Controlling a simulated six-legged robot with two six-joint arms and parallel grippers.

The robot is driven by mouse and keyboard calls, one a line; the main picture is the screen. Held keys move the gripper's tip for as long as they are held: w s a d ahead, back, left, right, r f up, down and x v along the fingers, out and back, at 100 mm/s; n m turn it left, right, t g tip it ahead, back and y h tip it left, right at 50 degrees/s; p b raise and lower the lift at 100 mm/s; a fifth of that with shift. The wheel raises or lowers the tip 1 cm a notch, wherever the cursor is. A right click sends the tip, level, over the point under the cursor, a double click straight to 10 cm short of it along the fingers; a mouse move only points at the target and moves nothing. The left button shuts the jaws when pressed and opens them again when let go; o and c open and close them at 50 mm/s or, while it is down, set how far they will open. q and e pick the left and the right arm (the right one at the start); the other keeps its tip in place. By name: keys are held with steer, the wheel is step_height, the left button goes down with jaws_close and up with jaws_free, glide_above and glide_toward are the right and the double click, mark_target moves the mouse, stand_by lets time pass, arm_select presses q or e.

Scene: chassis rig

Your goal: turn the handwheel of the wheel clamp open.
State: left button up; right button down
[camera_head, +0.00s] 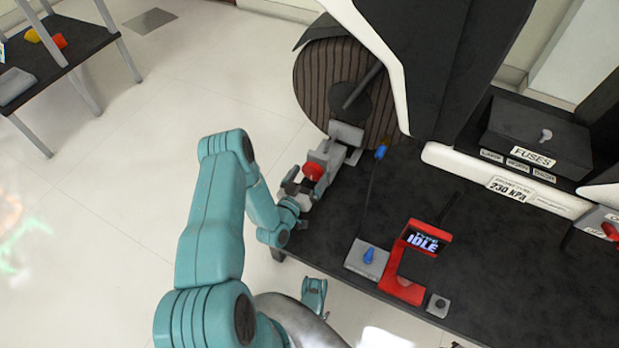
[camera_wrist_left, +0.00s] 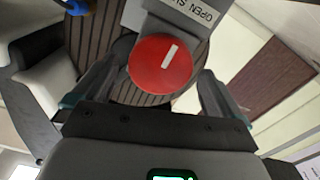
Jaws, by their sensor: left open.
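The handwheel (camera_head: 313,171) is a red round knob on the grey wheel clamp (camera_head: 345,134), at the table's left edge beside a ribbed brown wheel (camera_head: 318,80). My left gripper (camera_head: 295,190) is open, just in front of the handwheel. In the left wrist view the handwheel (camera_wrist_left: 160,63) shows face-on with a white stripe tilted a little from upright. The left gripper's fingers (camera_wrist_left: 157,88) stand apart on either side of it; contact cannot be told. Behind it is the grey clamp block with a partly hidden label reading "OPEN" (camera_wrist_left: 192,12). My right gripper is not seen.
A white and black body overhangs the table. A side table (camera_head: 75,45) stands far left; floor between is clear.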

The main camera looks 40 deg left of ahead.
arm_select(q)
steer(key=shift+w+a, duration=0.1)
steer(key=shift+w, duration=0.2)
steer(key=c, duration=1.1)
